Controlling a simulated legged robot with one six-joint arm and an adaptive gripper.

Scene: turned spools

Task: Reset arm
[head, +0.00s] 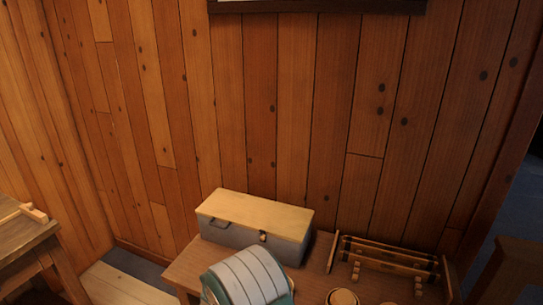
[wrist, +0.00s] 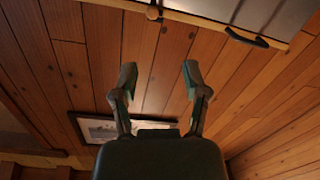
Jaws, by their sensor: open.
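My gripper (wrist: 158,82) shows in the wrist view with its two fingers spread apart and nothing between them. It is open and empty, with the plank wall behind it. A grey chest with a pale wooden lid (head: 255,214) stands on a wooden table (head: 187,270) against the wall. Its lid is shut, and part of it shows at the top of the wrist view (wrist: 262,14).
Another wooden table (head: 22,245) is at left. A framed picture (wrist: 110,130) hangs on the wall.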

